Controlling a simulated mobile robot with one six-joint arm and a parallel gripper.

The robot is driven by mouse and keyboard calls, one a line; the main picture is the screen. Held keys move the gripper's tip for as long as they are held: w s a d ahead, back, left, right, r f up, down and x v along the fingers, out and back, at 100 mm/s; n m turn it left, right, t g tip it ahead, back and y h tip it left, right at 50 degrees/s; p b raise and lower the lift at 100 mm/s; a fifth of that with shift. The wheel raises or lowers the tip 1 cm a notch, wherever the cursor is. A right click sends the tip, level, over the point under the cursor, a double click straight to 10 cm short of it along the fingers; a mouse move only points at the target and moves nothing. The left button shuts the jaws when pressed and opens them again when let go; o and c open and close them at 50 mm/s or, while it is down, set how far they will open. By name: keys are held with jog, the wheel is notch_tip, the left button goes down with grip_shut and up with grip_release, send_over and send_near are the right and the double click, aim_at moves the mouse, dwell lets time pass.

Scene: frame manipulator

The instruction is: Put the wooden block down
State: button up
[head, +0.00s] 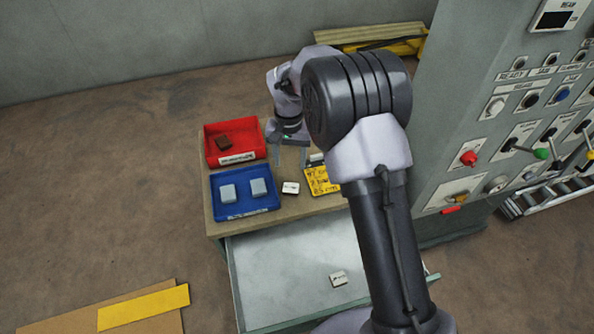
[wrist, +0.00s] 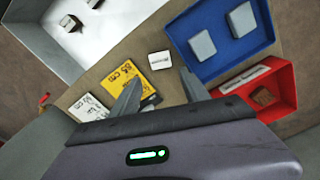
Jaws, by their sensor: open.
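The brown wooden block (head: 224,145) lies inside the red tray (head: 207,152) at the back left of the worktop. In the wrist view the wooden block (wrist: 264,96) sits in the red tray (wrist: 285,72) at the right. My gripper (head: 290,164) is open, with nothing between its fingers, to the right of the red tray and above the worktop. In the wrist view my gripper (wrist: 160,79) shows its two fingers spread apart, and the block is well to the right of them.
A blue tray (head: 240,209) holding two grey blocks stands in front of the red tray. A small pale labelled block (head: 290,188) and a yellow note (head: 318,181) lie on the worktop (head: 283,211). An open drawer (head: 280,260) below holds a small pale block (head: 338,279).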

jog(key=s+d+r+m+t+y, duration=0.1)
jog(key=s+d+r, duration=0.2)
jog(key=s+r, duration=0.5)
jog(key=s+d+r+t, duration=0.2)
jog(key=s+r, duration=0.2)
jog(key=r, duration=0.8)
jog(key=s+d+r+t, duration=0.1)
jog(key=s, duration=0.8)
jog(key=s+d+r+m+t+y, duration=0.1)
jog(key=s+d, duration=0.1)
jog(key=s, duration=0.8)
jog(key=shift+t, duration=0.4)
